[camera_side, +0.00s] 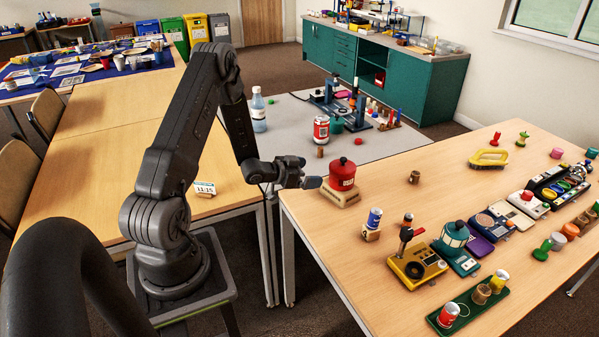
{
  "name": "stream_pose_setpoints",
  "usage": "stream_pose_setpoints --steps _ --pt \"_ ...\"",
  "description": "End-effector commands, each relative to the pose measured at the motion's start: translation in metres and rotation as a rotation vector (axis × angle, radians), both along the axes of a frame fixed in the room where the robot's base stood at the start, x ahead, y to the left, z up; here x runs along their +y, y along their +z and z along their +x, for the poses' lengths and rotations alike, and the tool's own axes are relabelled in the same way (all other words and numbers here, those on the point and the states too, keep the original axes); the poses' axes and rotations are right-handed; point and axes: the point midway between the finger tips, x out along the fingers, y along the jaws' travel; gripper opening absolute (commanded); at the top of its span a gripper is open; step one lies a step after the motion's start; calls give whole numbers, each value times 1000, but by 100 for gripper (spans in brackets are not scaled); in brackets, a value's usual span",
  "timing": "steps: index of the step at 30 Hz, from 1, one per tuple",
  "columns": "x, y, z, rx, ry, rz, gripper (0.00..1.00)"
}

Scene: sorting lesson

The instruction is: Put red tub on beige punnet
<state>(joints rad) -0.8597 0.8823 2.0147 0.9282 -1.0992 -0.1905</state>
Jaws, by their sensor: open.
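The red tub (342,173), with a dark knob on top and a pale label, sits upright on a low beige punnet (340,198) at the near-left corner of the right table. My gripper (312,182) is just left of the tub, at about the height of its lower part, pointing right. It is open and holds nothing that I can see. From this angle I cannot tell whether its fingertips touch the tub. The tub hides most of the inside of the punnet.
On the right table (375,205) stand a small brown cup (414,177), a blue can (374,218), a yellow device (417,264) and a teal lantern-like pot (454,236). A green tray (468,306) holds several cans. Bare tabletop lies behind the tub.

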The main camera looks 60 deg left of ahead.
Motion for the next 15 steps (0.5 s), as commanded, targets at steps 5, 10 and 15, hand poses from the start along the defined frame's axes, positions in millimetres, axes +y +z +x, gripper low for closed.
stream_pose_setpoints --steps 5,10,15 --pt "-13 48 23 95 38 109 100" --pt "-45 114 33 226 118 203 100" --pt "-93 174 14 342 186 222 100"
